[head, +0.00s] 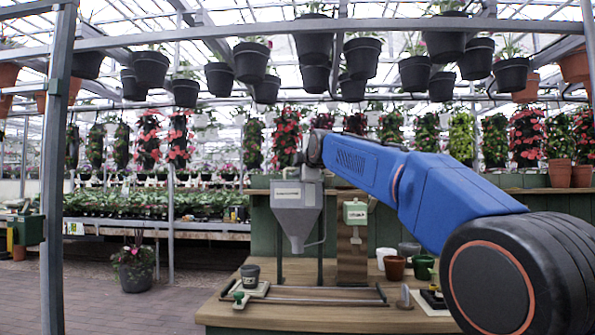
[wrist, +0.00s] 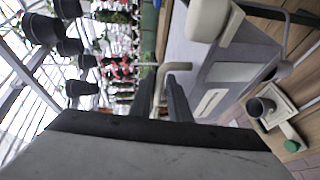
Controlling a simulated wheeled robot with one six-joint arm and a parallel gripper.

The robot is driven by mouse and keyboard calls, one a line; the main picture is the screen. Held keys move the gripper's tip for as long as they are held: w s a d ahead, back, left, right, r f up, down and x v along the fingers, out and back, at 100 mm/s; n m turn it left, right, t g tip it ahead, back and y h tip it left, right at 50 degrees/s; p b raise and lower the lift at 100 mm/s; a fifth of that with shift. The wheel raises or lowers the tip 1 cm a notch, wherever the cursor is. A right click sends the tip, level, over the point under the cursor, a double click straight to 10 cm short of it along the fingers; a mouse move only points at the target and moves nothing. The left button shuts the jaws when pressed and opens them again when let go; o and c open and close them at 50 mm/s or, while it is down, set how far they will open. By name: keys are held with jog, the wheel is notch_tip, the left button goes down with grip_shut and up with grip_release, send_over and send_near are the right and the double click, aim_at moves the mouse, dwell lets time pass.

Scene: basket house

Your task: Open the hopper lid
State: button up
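The grey hopper (head: 297,215) stands at the back of the workbench, with a tapering funnel below and a pale label on its front. In the wrist view the hopper (wrist: 235,72) appears turned on its side. A cream bent handle (wrist: 176,66) runs out from its upper end. My gripper (wrist: 160,84) has its two dark fingers close together, one on each side of this handle, with little gap visible. In the head view my blue arm reaches to the hopper's top; the fingers and most of the lid are hidden there, so the lid's angle is unclear.
The workbench (head: 225,312) bears a dark pot (head: 250,271) on a small stand with a green knob, and metal rails. A green-and-cream box (head: 355,212) on a wooden post stands right of the hopper. Several pots sit farther right. Hanging planters fill the space above.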

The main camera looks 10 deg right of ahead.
jog(key=shift+c, duration=0.6)
grip_shut()
dwell(0.9)
